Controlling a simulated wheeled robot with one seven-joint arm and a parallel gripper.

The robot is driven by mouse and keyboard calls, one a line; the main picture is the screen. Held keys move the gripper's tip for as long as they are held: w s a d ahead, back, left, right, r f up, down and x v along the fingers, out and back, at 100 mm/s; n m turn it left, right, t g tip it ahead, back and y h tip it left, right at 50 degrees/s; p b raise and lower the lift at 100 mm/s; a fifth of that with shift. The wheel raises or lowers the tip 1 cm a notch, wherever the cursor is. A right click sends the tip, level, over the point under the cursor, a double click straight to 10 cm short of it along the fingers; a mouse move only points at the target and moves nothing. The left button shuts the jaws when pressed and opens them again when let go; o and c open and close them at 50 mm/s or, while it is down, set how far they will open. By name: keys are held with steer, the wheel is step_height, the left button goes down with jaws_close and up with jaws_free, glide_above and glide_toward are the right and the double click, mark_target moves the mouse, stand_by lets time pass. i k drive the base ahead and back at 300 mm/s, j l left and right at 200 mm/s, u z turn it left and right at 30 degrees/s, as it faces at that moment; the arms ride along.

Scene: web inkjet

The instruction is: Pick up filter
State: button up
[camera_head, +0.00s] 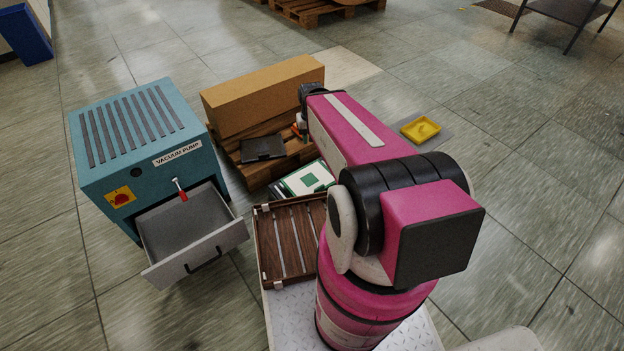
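No object is plainly recognisable as the filter. A dark flat item (263,148) lies on the wooden pallet (243,174), left of my arm's far end. A white and green flat item (305,179) lies nearer, partly behind my pink arm. Small white and orange bits show just below the arm's black far joint, too small to identify. My gripper is hidden behind the arm, so its fingers and anything in them do not show.
A teal vacuum pump cabinet (140,140) has its drawer (190,230) open, apparently empty. A red-handled tool sticks out above the drawer. A long cardboard box (262,97) is on the pallet. A slatted brown tray (287,240) lies in front. A yellow tray (421,129) sits right on open floor.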

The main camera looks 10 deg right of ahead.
mark_target(314, 177)
steer(key=k+u, duration=0.35)
steer(key=k, duration=0.15)
steer(key=l+u, duration=0.7)
steer(key=l, duration=0.25)
steer(key=l+u, duration=0.1)
steer(key=l, duration=0.9)
steer(key=k+l+u, duration=0.15)
steer(key=l, duration=0.4)
steer(key=l+u, duration=0.1)
steer(key=l, duration=0.4)
steer(key=k+l+u, duration=0.1)
steer(key=l, duration=0.4)
steer(key=k+l, duration=0.1)
steer(key=l, duration=0.35)
steer(key=k+l, duration=0.1)
steer(key=l, duration=0.4)
steer(key=k+l, duration=0.1)
steer(key=l, duration=0.35)
steer(key=i, duration=0.1)
